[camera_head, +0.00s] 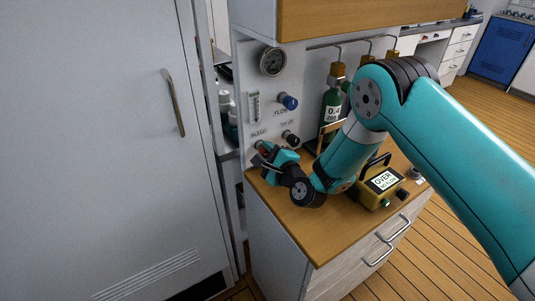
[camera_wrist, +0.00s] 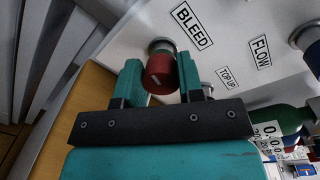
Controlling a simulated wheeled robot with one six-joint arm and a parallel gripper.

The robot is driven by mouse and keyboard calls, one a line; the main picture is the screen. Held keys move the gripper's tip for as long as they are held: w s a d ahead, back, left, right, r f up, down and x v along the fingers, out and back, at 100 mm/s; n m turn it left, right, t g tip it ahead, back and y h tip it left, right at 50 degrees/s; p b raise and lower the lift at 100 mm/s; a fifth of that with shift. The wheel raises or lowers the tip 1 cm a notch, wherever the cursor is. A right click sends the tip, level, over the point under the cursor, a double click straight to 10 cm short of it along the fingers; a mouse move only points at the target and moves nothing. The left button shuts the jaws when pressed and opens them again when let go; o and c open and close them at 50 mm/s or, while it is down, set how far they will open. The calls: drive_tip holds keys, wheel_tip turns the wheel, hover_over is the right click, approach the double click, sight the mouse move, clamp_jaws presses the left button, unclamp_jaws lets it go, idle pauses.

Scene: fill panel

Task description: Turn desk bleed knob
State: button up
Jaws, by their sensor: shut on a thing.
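The bleed knob is a red cylinder (camera_wrist: 161,73) below the BLEED label (camera_wrist: 194,26) on the white panel (camera_head: 250,140). In the wrist view it sits between the two teal fingers of my gripper (camera_wrist: 160,80), which is shut on it. A white mark shows on the knob's face. In the head view my gripper (camera_head: 266,158) reaches the panel's lower left, just under the BLEED label, and mostly hides the knob.
A blue FLOW knob (camera_head: 288,102) and a black TOP UP knob (camera_head: 291,139) are on the panel nearby. A gauge (camera_head: 272,61) is above. A green cylinder (camera_head: 331,105) and a yellow OVER box (camera_head: 377,187) stand on the wooden desk (camera_head: 315,238).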

drive_tip(key=n, duration=0.4)
drive_tip(key=shift+w+d+h, duration=0.1)
drive_tip(key=shift+w+h, duration=0.05)
drive_tip(key=shift+h, duration=0.15)
drive_tip(key=n, duration=0.4)
drive_tip(key=shift+n+t, duration=0.3)
drive_tip(key=shift+t, duration=0.1)
drive_tip(key=n, duration=0.5)
drive_tip(key=shift+f+n+b, duration=0.1)
drive_tip(key=shift+n+b, duration=0.75)
drive_tip(key=shift+n, duration=0.95)
drive_tip(key=o, duration=0.9)
drive_tip(key=shift+f, duration=0.1)
